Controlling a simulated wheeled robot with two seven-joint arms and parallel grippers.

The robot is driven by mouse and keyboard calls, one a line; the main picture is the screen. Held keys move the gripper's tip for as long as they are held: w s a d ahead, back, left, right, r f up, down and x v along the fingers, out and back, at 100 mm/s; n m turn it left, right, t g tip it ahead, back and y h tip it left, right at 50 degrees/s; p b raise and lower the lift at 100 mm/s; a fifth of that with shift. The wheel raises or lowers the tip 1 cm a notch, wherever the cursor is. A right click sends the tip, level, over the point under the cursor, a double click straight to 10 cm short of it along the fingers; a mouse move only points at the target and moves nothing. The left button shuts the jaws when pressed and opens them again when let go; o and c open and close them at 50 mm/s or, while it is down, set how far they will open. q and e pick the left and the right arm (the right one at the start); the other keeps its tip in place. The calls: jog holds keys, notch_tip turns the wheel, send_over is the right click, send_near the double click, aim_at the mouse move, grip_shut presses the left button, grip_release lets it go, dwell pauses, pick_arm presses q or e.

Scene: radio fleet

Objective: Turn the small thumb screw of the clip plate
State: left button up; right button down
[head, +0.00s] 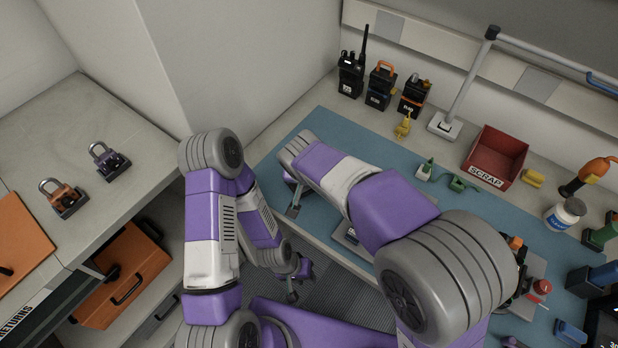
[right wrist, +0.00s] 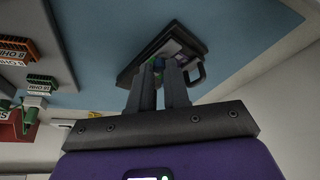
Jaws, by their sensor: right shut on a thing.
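My right gripper (right wrist: 160,68) shows in the right wrist view with its two grey fingers close together. They are shut on a small part at a dark plate-like unit (right wrist: 128,74) by the blue mat. Small green, blue and purple parts and a dark loop show there. The fingers cover the gripped part, so I cannot make out the thumb screw or its turn. In the head view my right gripper (head: 294,208) is at the mat's left edge, partly behind its wrist. My left gripper (head: 293,287) hangs low, left of the bench front, apart from the mat; its finger gap is unclear.
The blue mat (head: 320,125) covers the bench. Radios (head: 350,78) stand at the back, with a red scrap bin (head: 497,155) and a pole stand (head: 445,125) to their right. My right arm hides the mat's middle.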

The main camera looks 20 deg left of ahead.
jog(key=c, duration=1.4)
grip_release()
jog(key=p+v, duration=0.2)
jog(key=v, duration=0.5)
jog(key=shift+s+r, duration=0.15)
jog(key=shift+r, duration=0.05)
